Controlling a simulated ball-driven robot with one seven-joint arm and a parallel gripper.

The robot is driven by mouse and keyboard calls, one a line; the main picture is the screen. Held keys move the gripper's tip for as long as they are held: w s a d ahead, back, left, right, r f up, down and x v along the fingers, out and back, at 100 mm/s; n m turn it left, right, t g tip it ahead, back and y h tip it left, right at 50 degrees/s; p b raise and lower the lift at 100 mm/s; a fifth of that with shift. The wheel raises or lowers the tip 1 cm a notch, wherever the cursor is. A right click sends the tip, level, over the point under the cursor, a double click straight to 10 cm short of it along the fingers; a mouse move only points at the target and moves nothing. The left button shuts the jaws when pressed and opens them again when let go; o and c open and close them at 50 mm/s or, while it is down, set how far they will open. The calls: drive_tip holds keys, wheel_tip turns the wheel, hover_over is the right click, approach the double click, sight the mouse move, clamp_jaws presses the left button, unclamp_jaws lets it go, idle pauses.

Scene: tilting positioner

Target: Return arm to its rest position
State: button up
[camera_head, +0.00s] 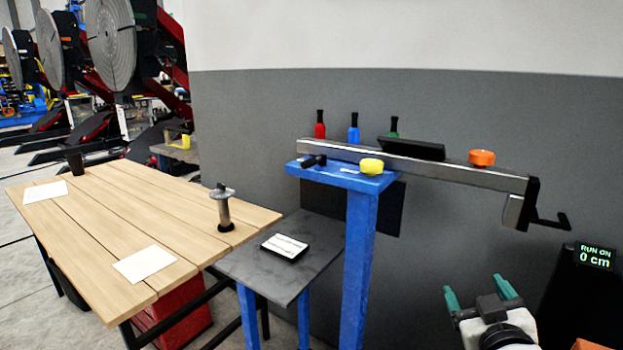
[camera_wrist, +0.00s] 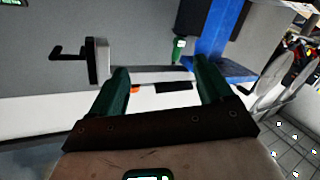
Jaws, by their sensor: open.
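My gripper (camera_head: 482,291) shows at the lower right of the head view, its two green fingers spread and nothing between them. It is apart from the blue stand and below the metal rail. In the wrist view my gripper (camera_wrist: 162,92) also shows open and empty, with the green fingers on either side and the rail beyond them. The rest of my arm is mostly hidden.
A blue stand (camera_head: 360,240) carries a metal rail (camera_head: 440,170) with a dark hook end (camera_head: 545,215). A wooden table (camera_head: 150,215) and a low grey table (camera_head: 265,258) stand left. A "RUN ON 0 cm" display (camera_head: 595,257) is at right.

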drive_tip(key=s+f+m+g+y, duration=0.2)
drive_tip(key=s+f+g, duration=0.9)
drive_tip(key=s+f, duration=1.35)
drive_tip(key=s+f+g+y, duration=0.1)
drive_tip(key=s+f+g, duration=0.3)
drive_tip(key=s, duration=0.8)
wheel_tip(320, 180, down, 2)
drive_tip(key=shift+a+m, duration=0.3)
drive_tip(key=shift+c, duration=0.5)
